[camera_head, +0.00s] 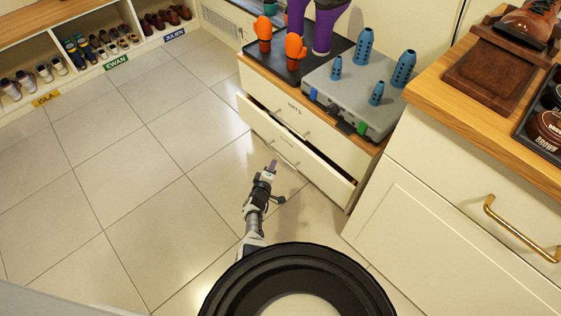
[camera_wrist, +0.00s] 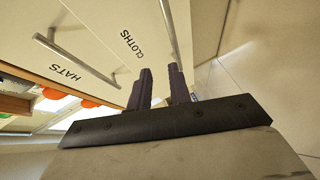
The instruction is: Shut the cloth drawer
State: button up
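The cloth drawer (camera_head: 300,157) is the lower drawer of the white cabinet, and it stands partly pulled out, with a dark gap above its front. Its label, CLOTHS, and its bar handle (camera_wrist: 169,32) show in the wrist view. My gripper (camera_head: 272,166) is low in front of this drawer, close to its handle in the head view. In the wrist view my gripper (camera_wrist: 160,72) has its two dark fingers apart with nothing seen between them. The handle's near end meets the right fingertip in that view; I cannot tell whether they touch.
The HATS drawer (camera_head: 296,118) above looks shut; its handle (camera_wrist: 75,60) shows too. A grey case (camera_head: 345,92) with blue pegs and a black boot tray sit on top. A counter cabinet (camera_head: 440,210) stands at right. The tiled floor (camera_head: 130,170) at left is clear.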

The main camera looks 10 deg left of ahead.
aim_at(281, 156)
jog(key=s+a+f+h, duration=0.2)
jog(key=s+f, duration=0.1)
jog(key=shift+d+r+b+x, duration=0.15)
jog(key=shift+b+x, duration=3.05)
jog(key=shift+x, duration=0.15)
jog(key=shift+d+r+b+x, duration=0.1)
jog(key=shift+d+b+x, duration=0.05)
jog(key=shift+b+x, duration=3.1)
grip_shut()
